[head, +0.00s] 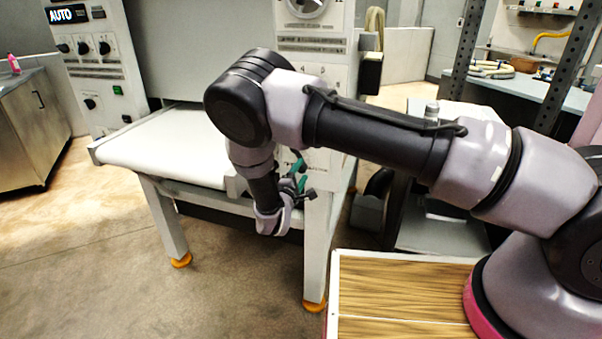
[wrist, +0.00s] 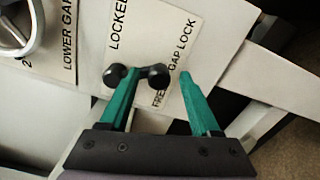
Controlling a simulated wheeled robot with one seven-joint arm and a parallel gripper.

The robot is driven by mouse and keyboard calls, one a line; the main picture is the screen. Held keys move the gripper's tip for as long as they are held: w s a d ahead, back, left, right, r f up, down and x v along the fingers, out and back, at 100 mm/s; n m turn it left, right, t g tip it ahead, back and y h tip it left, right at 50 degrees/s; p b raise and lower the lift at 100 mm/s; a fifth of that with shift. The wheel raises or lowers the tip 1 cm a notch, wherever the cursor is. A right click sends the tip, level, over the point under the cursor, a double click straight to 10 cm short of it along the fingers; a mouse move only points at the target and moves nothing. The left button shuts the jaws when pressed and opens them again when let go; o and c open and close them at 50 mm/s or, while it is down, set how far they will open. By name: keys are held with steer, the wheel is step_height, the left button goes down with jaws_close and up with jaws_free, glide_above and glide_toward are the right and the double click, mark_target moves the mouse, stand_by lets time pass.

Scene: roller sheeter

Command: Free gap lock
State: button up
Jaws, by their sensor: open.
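The gap lock is a small black handle with two rounded ends on a white label plate (wrist: 165,30) in the wrist view. One end (wrist: 158,76) shows between my fingers and the other (wrist: 115,75) shows left of my left finger, which covers the middle. The plate reads "LOCKED" above and "FREE" and "GAP LOCK" beside the handle. My gripper (wrist: 159,76) is open, its teal fingers apart on either side of the right rounded end. I cannot tell whether they touch it. In the head view my gripper (head: 297,173) is at the machine's side, and the lock is not clear.
A metal handle (wrist: 22,38) by a "LOWER GAP" label lies at the left of the wrist view. The sheeter's white table (head: 165,145) and its leg (head: 317,250) are close to my arm. Open floor (head: 90,250) lies at the left front.

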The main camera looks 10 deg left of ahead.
steer(key=s+a, duration=0.2)
steer(key=s, duration=0.8)
steer(key=shift+s, duration=0.15)
steer(key=w+d+r+m+g+h, duration=0.1)
steer(key=d+r+m+g+h, duration=0.2)
steer(key=d+r+m+g, duration=0.65)
steer(key=w+d+r+m+g+h, duration=0.2)
steer(key=d+r+m+g+h, duration=0.15)
steer(key=d+r, duration=1.05)
steer(key=s+d+r+m+t+y, duration=0.1)
steer(key=s+d+r+m+y, duration=0.4)
steer(key=s+r, duration=0.4)
steer(key=s+d+r+m+t+y, duration=0.1)
steer(key=s+d+r+m+y, duration=0.3)
steer(key=s+d+r+y, duration=0.3)
step_height(320, 180, up, 4)
steer(key=s+d, duration=0.2)
steer(key=shift+s+f+m+t, duration=0.2)
steer(key=shift+s+m+t, duration=0.1)
steer(key=shift+m, duration=0.1)
steer(key=shift+o, duration=0.3)
